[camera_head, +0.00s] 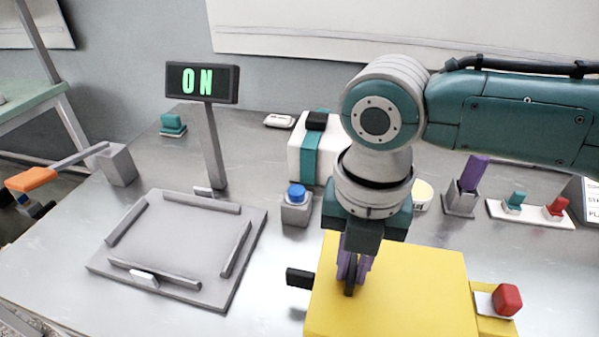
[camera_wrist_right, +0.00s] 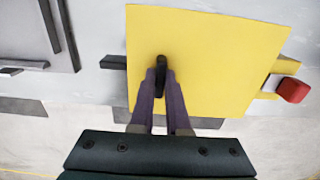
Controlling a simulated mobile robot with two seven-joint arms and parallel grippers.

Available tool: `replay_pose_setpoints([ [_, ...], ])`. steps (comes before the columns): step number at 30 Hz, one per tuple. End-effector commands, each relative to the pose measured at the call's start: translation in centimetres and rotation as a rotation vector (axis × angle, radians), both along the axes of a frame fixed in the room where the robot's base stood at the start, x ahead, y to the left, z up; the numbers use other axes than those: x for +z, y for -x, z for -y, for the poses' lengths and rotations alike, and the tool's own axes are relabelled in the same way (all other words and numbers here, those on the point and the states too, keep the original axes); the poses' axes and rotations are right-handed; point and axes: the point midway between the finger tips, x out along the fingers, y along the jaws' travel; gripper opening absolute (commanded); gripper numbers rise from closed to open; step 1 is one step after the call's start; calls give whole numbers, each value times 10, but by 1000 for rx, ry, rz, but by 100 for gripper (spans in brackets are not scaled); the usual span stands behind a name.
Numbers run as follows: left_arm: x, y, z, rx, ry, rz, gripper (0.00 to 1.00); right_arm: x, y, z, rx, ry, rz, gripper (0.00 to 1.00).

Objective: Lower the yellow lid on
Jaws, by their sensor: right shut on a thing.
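The yellow lid (camera_head: 420,285) is a flat square plate at the bottom right of the head view; it also fills the middle of the right wrist view (camera_wrist_right: 215,50). A black upright handle (camera_wrist_right: 162,64) stands on it. My right gripper (camera_head: 352,268) has its purple fingers shut on this handle, from above. A yellow ledge (camera_head: 488,325) with a red button (camera_head: 507,300) shows past the lid's right edge. A black bar (camera_head: 299,278) sticks out at the left edge. I cannot tell whether the lid rests on what is beneath it; the lid hides that. My left gripper is not in view.
A grey framed plate (camera_head: 180,245) lies left on the metal bench. Behind are an ON display (camera_head: 202,83), a blue button (camera_head: 296,193), a white box with teal band (camera_head: 298,150), and a purple-topped post (camera_head: 473,173). An orange-handled lever (camera_head: 30,180) juts out far left.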

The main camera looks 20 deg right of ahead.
Motion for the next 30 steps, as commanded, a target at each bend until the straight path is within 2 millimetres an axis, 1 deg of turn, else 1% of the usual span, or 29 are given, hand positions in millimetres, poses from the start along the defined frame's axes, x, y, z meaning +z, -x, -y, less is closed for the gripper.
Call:
replay_pose_setpoints([
  [5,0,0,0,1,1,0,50,0,0,0,0,0,0,0],
  [6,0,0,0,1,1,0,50,0,0,0,0,0,0,15],
  [15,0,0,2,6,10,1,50,0,0,0,0,0,0,49],
  [22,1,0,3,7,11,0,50,1,0,0,0,0,0,49],
  [24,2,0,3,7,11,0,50,4,0,0,0,0,1,49],
  [26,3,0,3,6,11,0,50,10,-1,0,0,-1,3,49],
  [30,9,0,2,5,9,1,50,36,-1,0,1,-1,4,49],
])
